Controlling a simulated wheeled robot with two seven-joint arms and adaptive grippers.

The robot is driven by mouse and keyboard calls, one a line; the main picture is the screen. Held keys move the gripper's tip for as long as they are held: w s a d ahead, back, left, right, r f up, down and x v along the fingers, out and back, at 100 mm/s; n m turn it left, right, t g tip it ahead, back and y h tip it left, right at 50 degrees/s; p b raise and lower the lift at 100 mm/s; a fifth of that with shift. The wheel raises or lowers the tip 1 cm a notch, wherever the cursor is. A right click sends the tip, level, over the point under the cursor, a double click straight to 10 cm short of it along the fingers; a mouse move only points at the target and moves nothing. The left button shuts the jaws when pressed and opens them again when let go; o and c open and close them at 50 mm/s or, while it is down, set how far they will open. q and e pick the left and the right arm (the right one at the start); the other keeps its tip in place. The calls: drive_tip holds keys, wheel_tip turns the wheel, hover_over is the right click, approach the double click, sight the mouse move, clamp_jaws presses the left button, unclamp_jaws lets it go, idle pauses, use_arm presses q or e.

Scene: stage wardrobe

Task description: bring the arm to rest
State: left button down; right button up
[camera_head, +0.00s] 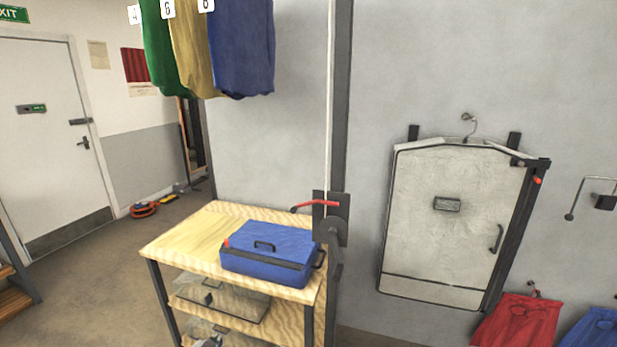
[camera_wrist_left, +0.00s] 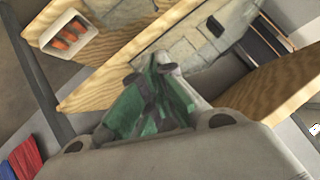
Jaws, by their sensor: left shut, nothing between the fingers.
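My left gripper (camera_wrist_left: 155,68) shows in the wrist view, with its fingers together and nothing seen held between them. Green shows around the fingers; I cannot tell whether it is part of them. The rest of the arm is out of the picture. My right gripper is in neither view.
A blue toolbox (camera_head: 268,248) sits on the rack's top, and a grey case (camera_head: 222,297) lies on the shelf below. The wrist view shows shelf boards (camera_wrist_left: 130,55) and a white bin (camera_wrist_left: 68,36) with orange things close by. Open floor (camera_head: 105,290) lies left of the rack.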

use_arm(q)
drive_tip(key=s+f+n+g, duration=0.2)
drive_tip(key=s+f+g, duration=0.3)
drive_tip(key=s+f, duration=2.05)
drive_tip(key=s+d+f+g, duration=0.1)
drive_tip(key=s+d+f, duration=0.1)
drive_tip(key=s, duration=1)
drive_tip(key=s+d+f+g, duration=0.2)
drive_tip(key=s+d+f, duration=0.1)
drive_tip(key=s, duration=0.9)
drive_tip(key=s+d+f+n+g, duration=0.1)
drive_tip(key=s+d+f+g, duration=0.1)
drive_tip(key=s, duration=1)
drive_tip(key=shift+s+d+f, duration=0.25)
drive_tip(key=shift+d+f, duration=0.05)
drive_tip(key=shift+d, duration=0.4)
drive_tip(key=shift+w+f, duration=0.1)
